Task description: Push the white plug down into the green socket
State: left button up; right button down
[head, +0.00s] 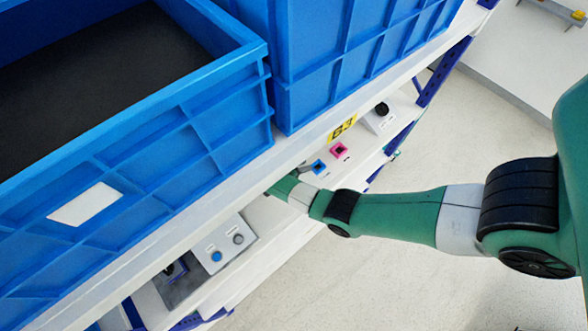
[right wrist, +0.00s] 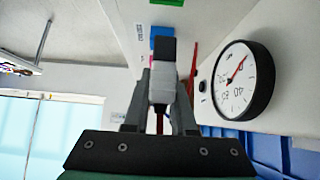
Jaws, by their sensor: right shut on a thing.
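In the right wrist view my right gripper (right wrist: 160,100) is shut on the white plug (right wrist: 161,88), which has a dark block-shaped end pointing away from me. A green piece (right wrist: 167,2), perhaps the green socket, shows at the top edge of that view, apart from the plug. A blue socket (right wrist: 160,32) lies just beyond the dark end, and I cannot tell the gap. In the head view my right arm reaches in under the shelf edge, so the fingers and plug are hidden there. My left gripper is in neither view.
A blue socket (head: 319,166) and a pink socket (head: 339,150) sit on the lower panel, with a knob box (head: 381,110) behind. Large blue crates (head: 205,130) overhang it. A round gauge (right wrist: 239,80) stands right of the gripper. A two-button box (head: 225,245) is nearer.

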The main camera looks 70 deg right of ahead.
notch_tip(320, 180, down, 6)
jog(key=b, duration=0.4)
jog(key=shift+r, duration=0.1)
jog(key=shift+p, duration=0.55)
dwell(1.7)
jog(key=shift+f+b, duration=1.4)
jog(key=shift+f, duration=0.25)
jog(key=c, duration=0.7)
grip_release()
jog(key=shift+o, duration=0.2)
